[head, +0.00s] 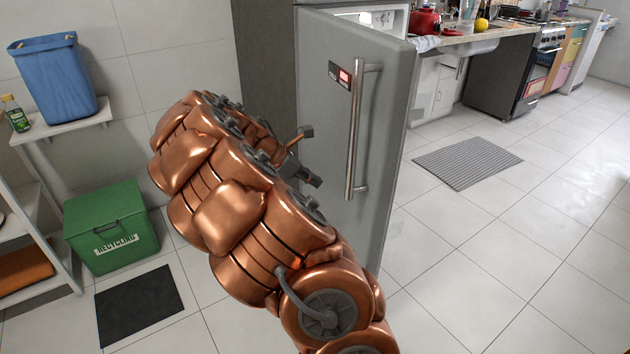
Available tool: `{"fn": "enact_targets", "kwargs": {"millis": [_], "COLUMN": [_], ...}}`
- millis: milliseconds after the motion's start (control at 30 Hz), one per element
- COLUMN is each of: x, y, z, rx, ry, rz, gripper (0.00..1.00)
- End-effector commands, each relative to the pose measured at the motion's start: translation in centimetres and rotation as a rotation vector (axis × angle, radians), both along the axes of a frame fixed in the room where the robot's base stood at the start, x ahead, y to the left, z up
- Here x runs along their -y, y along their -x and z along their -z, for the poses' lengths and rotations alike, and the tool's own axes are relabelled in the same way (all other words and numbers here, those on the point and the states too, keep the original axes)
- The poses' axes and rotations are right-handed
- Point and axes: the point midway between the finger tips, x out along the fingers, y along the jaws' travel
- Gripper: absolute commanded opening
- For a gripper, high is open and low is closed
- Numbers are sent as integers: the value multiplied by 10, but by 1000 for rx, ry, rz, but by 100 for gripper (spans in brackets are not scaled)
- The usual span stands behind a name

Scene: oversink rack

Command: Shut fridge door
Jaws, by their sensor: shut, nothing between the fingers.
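The grey fridge door (325,112) stands open, with its outer face and long vertical metal handle (354,130) toward me. The dark grey fridge body (265,65) is behind it to the left. A strip of the pale fridge interior (385,18) shows above the door's top edge. My gripper (306,157) is shut and empty, in front of the door's outer face and left of the handle. My copper arm hides the lower left of the door. I cannot tell whether my gripper touches the door.
A green recycling bin (112,225) and a dark mat (140,305) are on the floor at left. A blue bin (58,78) and a bottle (15,115) stand on a shelf. A counter (470,40) runs behind the door. Tiled floor at right is clear around a grey striped mat (467,162).

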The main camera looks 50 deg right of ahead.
Motion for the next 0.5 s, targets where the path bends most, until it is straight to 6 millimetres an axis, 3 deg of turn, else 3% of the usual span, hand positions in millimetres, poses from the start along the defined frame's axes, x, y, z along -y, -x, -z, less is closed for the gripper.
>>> {"fn": "enact_targets", "kwargs": {"millis": [400,500], "x": [46,58], "y": [27,33], "z": [55,53], "rx": [-2,2], "ry": [-1,0], "rz": [4,4], "gripper": [0,0]}}
